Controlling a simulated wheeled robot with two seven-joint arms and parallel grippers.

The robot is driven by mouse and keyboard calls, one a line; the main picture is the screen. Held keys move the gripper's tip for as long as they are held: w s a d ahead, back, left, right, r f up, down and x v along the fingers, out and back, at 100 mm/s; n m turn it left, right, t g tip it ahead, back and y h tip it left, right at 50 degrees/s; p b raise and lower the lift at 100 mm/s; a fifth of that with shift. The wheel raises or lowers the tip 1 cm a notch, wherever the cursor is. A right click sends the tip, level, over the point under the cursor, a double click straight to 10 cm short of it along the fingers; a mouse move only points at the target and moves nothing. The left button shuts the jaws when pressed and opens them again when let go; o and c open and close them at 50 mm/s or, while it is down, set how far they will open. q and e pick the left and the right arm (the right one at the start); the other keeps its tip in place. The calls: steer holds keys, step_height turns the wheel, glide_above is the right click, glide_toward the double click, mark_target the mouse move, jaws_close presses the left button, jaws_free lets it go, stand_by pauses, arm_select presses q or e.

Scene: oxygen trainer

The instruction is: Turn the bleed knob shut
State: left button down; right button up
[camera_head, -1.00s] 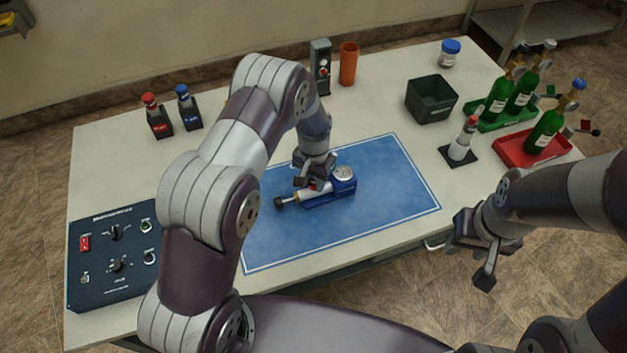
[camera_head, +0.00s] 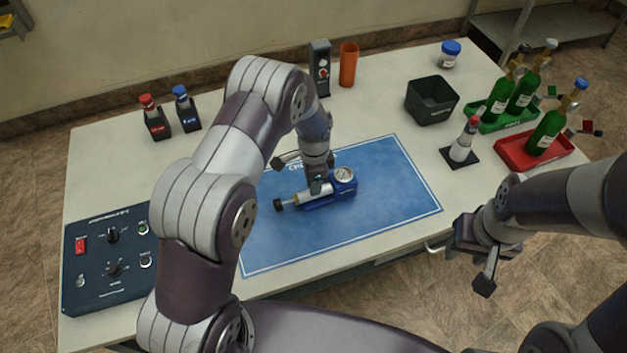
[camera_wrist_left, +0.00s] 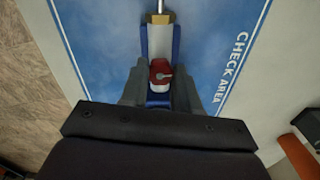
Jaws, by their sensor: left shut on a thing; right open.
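The blue device (camera_head: 343,183) with a round gauge (camera_head: 343,174) and a silver cylinder (camera_head: 312,194) lies on the blue mat (camera_head: 390,210). Its dark plunger handle (camera_head: 279,205) points left. The red bleed knob (camera_wrist_left: 160,73) with a light pointer mark shows in the left wrist view, between the two fingers. My left gripper (camera_head: 316,188) comes down from above and is shut on the knob; it also shows in the left wrist view (camera_wrist_left: 163,88). The gripper hides the knob in the head view. My right gripper (camera_head: 492,262) is open and empty, off the table's front edge.
A control panel (camera_head: 104,262) stands at the left. Red-capped and blue-capped bottles (camera_head: 157,122) stand at the back left.

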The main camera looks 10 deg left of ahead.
arm_select(q)
steer(key=shift+s+f+m, duration=0.1)
steer(key=shift+m, duration=0.4)
steer(key=c, duration=0.8)
jaws_free()
steer(key=shift+d, duration=0.1)
step_height(320, 180, up, 13)
steer(key=shift+f+b, duration=0.1)
steer(key=shift+b, duration=0.95)
